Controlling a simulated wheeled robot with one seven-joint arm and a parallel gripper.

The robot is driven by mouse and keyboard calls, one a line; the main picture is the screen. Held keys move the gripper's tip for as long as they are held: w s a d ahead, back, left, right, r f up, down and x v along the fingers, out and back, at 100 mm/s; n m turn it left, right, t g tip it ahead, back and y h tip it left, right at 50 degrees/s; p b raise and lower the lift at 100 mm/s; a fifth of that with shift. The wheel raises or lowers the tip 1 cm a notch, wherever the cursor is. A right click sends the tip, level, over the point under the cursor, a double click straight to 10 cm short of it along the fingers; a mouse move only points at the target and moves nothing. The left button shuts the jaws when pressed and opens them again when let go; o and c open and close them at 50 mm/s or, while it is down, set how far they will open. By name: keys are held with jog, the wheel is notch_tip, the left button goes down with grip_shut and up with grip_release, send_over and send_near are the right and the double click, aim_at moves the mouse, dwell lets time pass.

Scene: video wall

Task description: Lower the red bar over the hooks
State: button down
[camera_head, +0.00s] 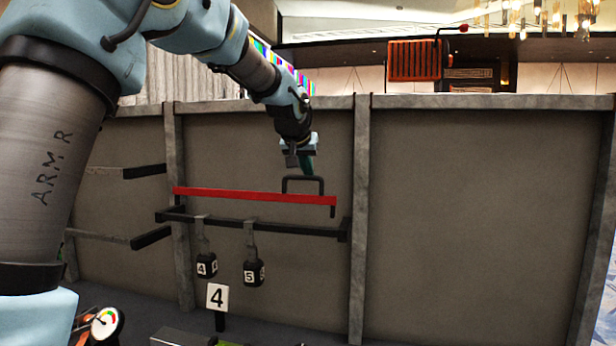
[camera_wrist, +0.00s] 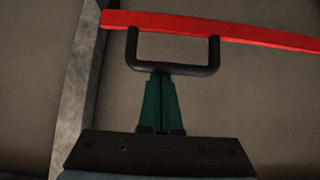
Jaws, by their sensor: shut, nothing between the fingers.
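The red bar (camera_head: 255,196) runs nearly level across the panel, a little above a black rail (camera_head: 275,226). It also crosses the top of the wrist view (camera_wrist: 230,31). A black U-shaped handle (camera_head: 303,179) stands on the bar right of its middle, and shows in the wrist view too (camera_wrist: 180,69). Two grey hooks, one left (camera_head: 202,228) and one right (camera_head: 250,240), hang on the rail below the bar. My gripper (camera_head: 309,174) has its green fingers shut and empty. In the wrist view its fingertips (camera_wrist: 160,77) meet the handle's crosspiece; contact is unclear.
Black blocks marked 4 (camera_head: 207,266) and 5 (camera_head: 253,273) hang from the hooks. A sign marked 4 (camera_head: 217,297) stands below. Grey posts (camera_head: 360,220) frame the panel. Two dark bars (camera_head: 125,172) project at the left. The right panel (camera_head: 480,220) is bare.

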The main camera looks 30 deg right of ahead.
jog(key=shift+s+a+f+b, duration=0.2)
jog(key=shift+b, duration=0.8)
jog(key=s+a+f+t+h+b, duration=0.1)
jog(key=b, duration=0.5)
jog(key=s+a+f+t+h+b, duration=0.4)
jog(key=s+a+t+h+b, duration=0.1)
jog(key=b, duration=3.6)
jog(key=shift+s+t+h+b, duration=0.35)
jog(key=shift+t+h, duration=0.45)
jog(key=shift+t, duration=0.2)
jog(key=shift+a, duration=0.1)
jog(key=shift+s+a+f+b, duration=0.1)
jog(key=shift+s+f+b, duration=0.1)
jog(key=shift+b, duration=1)
jog(key=shift+a+f+b, duration=0.1)
jog(key=shift+f+b, duration=0.2)
jog(key=shift+b, duration=0.55)
